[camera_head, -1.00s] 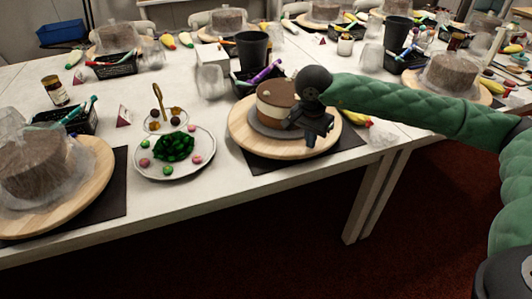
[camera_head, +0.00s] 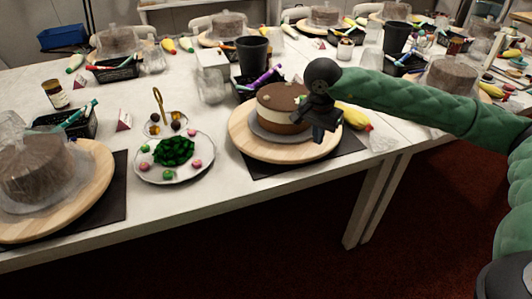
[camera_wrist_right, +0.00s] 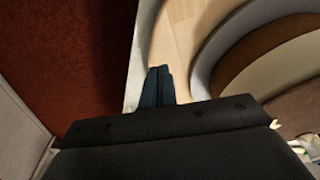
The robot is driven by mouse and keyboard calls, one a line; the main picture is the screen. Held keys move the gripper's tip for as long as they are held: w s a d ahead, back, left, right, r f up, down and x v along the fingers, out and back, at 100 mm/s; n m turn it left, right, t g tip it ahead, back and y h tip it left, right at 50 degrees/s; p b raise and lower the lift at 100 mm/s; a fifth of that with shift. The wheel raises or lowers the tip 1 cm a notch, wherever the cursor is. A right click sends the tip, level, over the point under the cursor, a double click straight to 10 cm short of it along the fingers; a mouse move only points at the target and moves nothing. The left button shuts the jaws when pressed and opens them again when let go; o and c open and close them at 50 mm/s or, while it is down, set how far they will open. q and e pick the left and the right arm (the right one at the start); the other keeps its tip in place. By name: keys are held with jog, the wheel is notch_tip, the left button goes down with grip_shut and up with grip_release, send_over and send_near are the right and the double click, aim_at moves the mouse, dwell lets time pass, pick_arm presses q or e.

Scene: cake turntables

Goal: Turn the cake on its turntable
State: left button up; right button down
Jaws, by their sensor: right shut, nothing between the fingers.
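The cake (camera_head: 278,104), with a brown top and base and a cream band, sits on a grey plate (camera_head: 258,131) on a round wooden turntable (camera_head: 243,137). The turntable stands on a black mat (camera_head: 262,169) near the table's front edge. My right gripper (camera_head: 319,138) is shut and empty at the right front side of the turntable, beside the cake. In the right wrist view the shut fingertips (camera_wrist_right: 158,72) lie over the wooden rim (camera_wrist_right: 171,38), apart from the cake (camera_wrist_right: 275,55). I cannot tell whether they touch the wood. My left gripper is not in view.
A white plate (camera_head: 147,175) with green and pink sweets stands left of the turntable. A covered cake (camera_head: 35,170) on another turntable is at far left. A dark cup (camera_head: 252,54), a clear glass (camera_head: 210,87) and a black basket (camera_head: 250,90) stand behind.

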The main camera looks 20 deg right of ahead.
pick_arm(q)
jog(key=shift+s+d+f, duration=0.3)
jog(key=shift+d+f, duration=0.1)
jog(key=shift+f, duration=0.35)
pick_arm(e)
jog(key=shift+f, duration=0.4)
jog(key=shift+r, duration=0.2)
pick_arm(q)
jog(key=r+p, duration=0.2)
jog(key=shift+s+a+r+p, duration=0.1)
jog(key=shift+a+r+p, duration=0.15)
jog(key=shift+p, duration=0.1)
pick_arm(e)
notch_tip(320, 180, up, 6)
jog(key=shift+w+a+f, duration=0.1)
jog(key=shift+w, duration=0.05)
